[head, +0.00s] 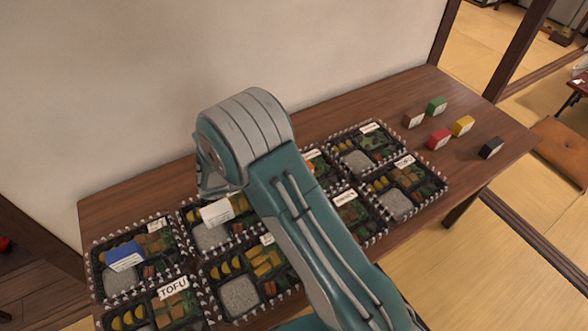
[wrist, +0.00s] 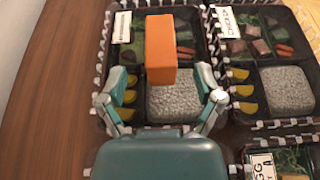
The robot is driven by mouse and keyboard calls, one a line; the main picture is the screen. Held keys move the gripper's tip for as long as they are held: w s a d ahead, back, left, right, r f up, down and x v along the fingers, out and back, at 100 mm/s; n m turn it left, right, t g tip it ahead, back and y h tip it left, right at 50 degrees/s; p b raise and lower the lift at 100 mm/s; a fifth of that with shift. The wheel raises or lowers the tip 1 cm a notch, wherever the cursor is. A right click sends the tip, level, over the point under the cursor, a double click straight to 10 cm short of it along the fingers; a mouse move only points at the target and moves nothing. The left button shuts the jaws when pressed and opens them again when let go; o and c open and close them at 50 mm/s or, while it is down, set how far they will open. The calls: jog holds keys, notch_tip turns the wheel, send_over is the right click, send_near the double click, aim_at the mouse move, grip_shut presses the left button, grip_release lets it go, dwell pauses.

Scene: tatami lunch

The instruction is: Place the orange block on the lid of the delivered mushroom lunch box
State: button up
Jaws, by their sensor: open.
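The orange block (wrist: 160,50) stands over the dark lunch box (wrist: 98,112) in the wrist view, beside its white label (wrist: 122,27). The label is too small to read surely. The block seems to rest on the lid, but its contact is not clear. My gripper (wrist: 162,88) is open, with one finger to each side and gaps between the fingers and the block. In the head view my arm hides the gripper and most of this box; a small orange patch (head: 310,168) shows just past the arm.
More lunch boxes stand close around, including a TOFU box (head: 404,162) and, in the wrist view, a chicken box (wrist: 228,22). A blue block (head: 125,256) and a white block (head: 216,212) sit on boxes at left. Several coloured blocks, including red (head: 439,138), stand at the right end.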

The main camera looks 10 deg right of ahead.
jog(key=v, duration=0.5)
jog(key=s+d+r+m+g+y, duration=0.2)
jog(key=s+d+r+m+y, duration=0.1)
jog(key=s+d+r+m, duration=0.3)
jog(key=s+d+r+m+g+y, duration=0.1)
jog(key=s+d+r+m+y, duration=0.25)
jog(key=r, duration=0.45)
jog(key=s+d+r+m+t+y, duration=0.1)
jog(key=s+r+m+t+y, duration=0.3)
jog(key=s+m, duration=0.8)
notch_tip(320, 180, up, 5)
jog(key=s+y, duration=0.2)
jog(key=shift+s+d+t, duration=0.2)
jog(key=shift+s+t, duration=0.1)
jog(key=shift+s, duration=0.1)
